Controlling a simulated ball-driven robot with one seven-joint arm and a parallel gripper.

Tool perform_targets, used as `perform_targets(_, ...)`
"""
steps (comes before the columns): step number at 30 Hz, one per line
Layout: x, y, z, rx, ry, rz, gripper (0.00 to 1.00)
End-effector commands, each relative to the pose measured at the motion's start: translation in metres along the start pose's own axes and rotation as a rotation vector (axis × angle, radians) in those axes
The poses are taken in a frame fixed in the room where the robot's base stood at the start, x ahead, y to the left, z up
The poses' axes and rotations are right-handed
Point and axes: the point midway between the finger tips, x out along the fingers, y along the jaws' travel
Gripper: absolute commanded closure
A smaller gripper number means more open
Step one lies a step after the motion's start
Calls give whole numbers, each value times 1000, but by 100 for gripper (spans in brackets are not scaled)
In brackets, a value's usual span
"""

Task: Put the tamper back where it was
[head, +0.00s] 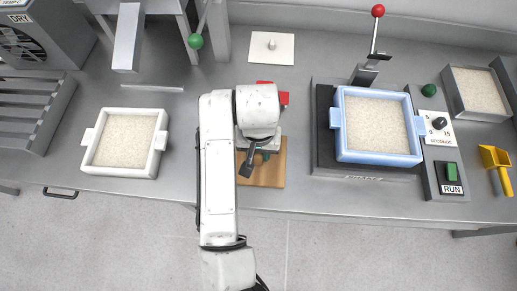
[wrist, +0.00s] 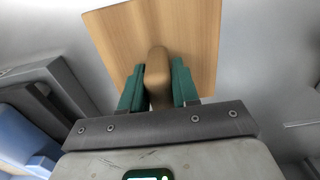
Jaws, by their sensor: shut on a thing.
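My gripper (wrist: 158,84) has green fingers closed on the brown wooden handle of the tamper (wrist: 158,62) in the wrist view. Behind the handle is a light wooden board (wrist: 190,25). In the head view the board (head: 271,175) lies on the bench near its front edge, and my arm and gripper (head: 262,155) are over it. The tamper is hidden by my arm there. I cannot tell whether its base touches the board.
A white sand-filled frame (head: 88,147) is at left. A blue sand-filled frame (head: 376,157) sits on a machine at right, beside a red-knobbed lever (head: 375,35) and a control panel (head: 425,180). A red object (head: 284,98) is partly behind my arm. A yellow scoop (head: 496,160) lies far right.

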Motion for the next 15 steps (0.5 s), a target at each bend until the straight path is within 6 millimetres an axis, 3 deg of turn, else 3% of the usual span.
perform_targets(1, 2, 0, 0, 0, 0, 1, 98)
perform_targets(2, 2, 0, 0, 0, 0, 1, 69)
perform_targets(3, 2, 0, 0, 0, 0, 1, 65)
perform_targets(9, 2, 0, 0, 0, 0, 1, 46)
perform_targets(15, 2, 0, 0, 0, 0, 0, 44)
